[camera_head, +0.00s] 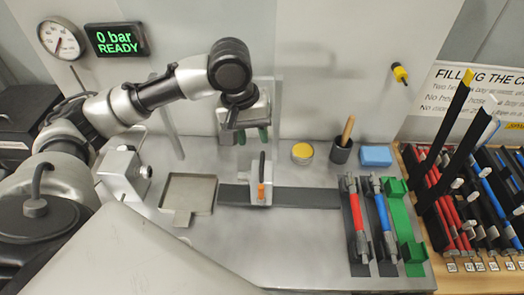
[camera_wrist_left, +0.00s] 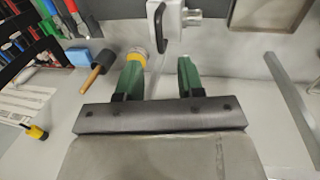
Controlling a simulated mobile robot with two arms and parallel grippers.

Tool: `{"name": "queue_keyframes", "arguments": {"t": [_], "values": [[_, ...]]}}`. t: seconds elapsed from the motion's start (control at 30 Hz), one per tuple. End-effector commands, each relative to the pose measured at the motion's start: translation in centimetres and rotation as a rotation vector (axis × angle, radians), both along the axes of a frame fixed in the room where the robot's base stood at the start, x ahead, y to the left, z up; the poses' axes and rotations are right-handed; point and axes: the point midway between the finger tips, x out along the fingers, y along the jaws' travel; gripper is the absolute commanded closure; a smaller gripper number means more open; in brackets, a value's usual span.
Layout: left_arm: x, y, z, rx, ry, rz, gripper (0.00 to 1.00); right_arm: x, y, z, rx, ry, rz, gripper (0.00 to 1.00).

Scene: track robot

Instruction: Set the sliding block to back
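The sliding block (camera_head: 256,191) is a light grey metal block with a dark upright handle and a small orange part. It sits on a dark rail (camera_head: 310,198) that runs left to right on the bench, left of the rail's middle. In the left wrist view the block (camera_wrist_left: 178,18) shows at the top with its black handle. My left gripper (camera_head: 252,136) is above and behind the block, apart from it. Its two green fingers (camera_wrist_left: 160,78) are spread with nothing between them. My right gripper is not in view.
A square metal tray (camera_head: 188,192) lies left of the rail. Red and blue tools (camera_head: 357,225) lie right.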

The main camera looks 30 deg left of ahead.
Motion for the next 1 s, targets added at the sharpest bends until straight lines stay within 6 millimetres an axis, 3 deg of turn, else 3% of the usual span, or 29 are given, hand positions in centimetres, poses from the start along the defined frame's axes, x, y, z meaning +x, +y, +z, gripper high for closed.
{"name": "queue_keyframes", "arguments": {"t": [0.17,0.4,0.53,0.8,1.0], "values": [[0.3,-0.7,-3.5,0.0,0.005,-0.001,0.62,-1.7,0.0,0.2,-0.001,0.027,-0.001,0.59],[0.6,-1.2,-6.7,0.0,0.001,0.0,0.62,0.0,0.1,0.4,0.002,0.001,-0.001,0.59],[0.6,-1.3,-7.3,0.0,0.0,-0.002,0.62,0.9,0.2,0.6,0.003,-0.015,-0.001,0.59],[0.7,-1.4,-7.4,0.0,-0.002,-0.002,0.62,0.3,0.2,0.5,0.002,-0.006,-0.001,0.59],[0.7,-1.3,-7.4,0.0,-0.002,-0.002,0.93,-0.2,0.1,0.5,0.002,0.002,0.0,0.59]]}}
